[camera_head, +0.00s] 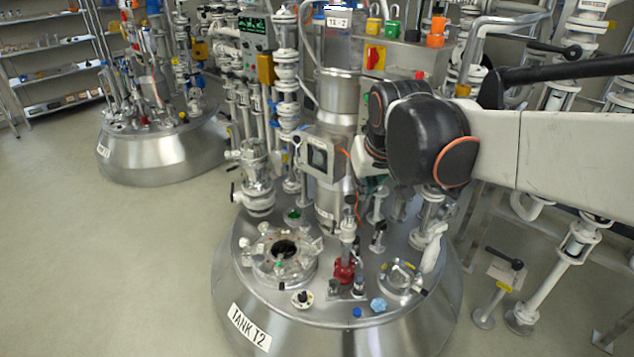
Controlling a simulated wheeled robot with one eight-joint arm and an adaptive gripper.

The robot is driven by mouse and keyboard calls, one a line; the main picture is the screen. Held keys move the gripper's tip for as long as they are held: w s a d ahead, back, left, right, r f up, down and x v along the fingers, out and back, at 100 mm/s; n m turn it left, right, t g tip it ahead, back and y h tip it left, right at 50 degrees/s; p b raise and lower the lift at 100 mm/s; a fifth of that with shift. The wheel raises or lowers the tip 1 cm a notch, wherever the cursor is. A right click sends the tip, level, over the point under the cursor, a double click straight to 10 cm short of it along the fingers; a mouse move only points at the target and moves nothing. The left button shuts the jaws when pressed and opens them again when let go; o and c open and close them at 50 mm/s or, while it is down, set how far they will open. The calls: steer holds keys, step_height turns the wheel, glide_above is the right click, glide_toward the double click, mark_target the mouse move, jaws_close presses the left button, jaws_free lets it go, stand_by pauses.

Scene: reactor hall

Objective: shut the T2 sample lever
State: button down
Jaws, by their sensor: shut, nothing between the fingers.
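Tank T2 (370,342) is the large steel vessel in the lower middle, with a "TANK T2" label (249,327) on its side. A black-handled lever (505,258) with a yellow tag stands on a post right of the tank. A red valve body (344,270) sits on the tank lid. I cannot tell which fitting is the T2 sample lever. My arm reaches in from the right, and its black wrist is above the tank's right side. A dark shape under the wrist looks like my gripper (398,208); it is shut and empty, mostly hidden by the wrist, apart from the post lever.
A second tank (150,155) stands at the back left, near shelves (55,73). A steel column (338,100), a grey display box (321,155) and pipework crowd around my wrist. White pipes (550,285) stand at the right. The floor (110,260) at left is clear.

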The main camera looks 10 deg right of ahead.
steer(key=w+f+p, duration=0.1)
steer(key=w, duration=0.8)
steer(key=g+p, duration=0.2)
glide_above(334, 227)
steer(key=s+a, duration=0.1)
step_height(334, 227, down, 10)
steer(key=shift+g+h, duration=0.4)
steer(key=b+x, duration=0.1)
steer(key=x, duration=0.6)
steer(key=b+x, duration=0.1)
steer(key=x, duration=0.6)
steer(key=s+a+b+x, duration=0.1)
steer(key=x, duration=0.7)
steer(key=shift+f, duration=0.2)
steer(key=shift+s+a+f, duration=0.1)
